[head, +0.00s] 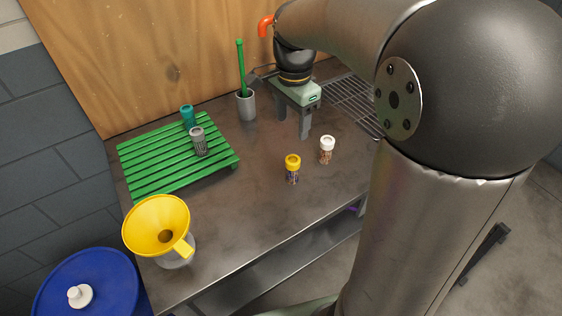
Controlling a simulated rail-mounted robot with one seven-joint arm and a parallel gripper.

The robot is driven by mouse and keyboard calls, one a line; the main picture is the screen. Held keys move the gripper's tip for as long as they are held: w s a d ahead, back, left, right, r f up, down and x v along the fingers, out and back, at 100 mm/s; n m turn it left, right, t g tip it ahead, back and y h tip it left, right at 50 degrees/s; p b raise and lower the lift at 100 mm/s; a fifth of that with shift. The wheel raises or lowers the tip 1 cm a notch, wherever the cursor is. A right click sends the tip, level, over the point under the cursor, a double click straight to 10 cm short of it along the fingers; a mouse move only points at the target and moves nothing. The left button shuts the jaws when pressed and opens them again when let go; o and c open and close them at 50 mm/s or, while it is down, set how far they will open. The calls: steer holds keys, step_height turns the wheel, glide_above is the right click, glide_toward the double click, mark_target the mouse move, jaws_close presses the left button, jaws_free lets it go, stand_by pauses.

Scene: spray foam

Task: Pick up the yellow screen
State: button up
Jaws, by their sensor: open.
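I see no plain yellow screen; two yellow things show in the head view. One is a yellow funnel (157,225) with a tab, resting in a clear container (178,256) at the table's near left corner. The other is a small jar with a yellow cap (292,168), upright near the table's middle. My gripper (292,121) points down with its fingers apart and nothing between them. It is at the back of the table, behind the yellow-capped jar and far from the funnel.
A white-capped jar (327,150) stands right of the yellow-capped one. A green slatted rack (165,165) bears a grey jar (199,141) and a teal one (188,116). A grey cup (245,104) holds a green stick (240,67). A wire rack (350,100) lies back right. A blue drum (88,282) stands front left.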

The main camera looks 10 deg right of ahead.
mark_target(293, 159)
steer(key=f, duration=1)
steer(key=shift+d+p, duration=0.2)
steer(key=shift+p, duration=0.1)
steer(key=shift+s+f+p, duration=0.1)
steer(key=shift+f+p, duration=0.3)
steer(key=shift+f, duration=2.65)
steer(key=c, duration=1.1)
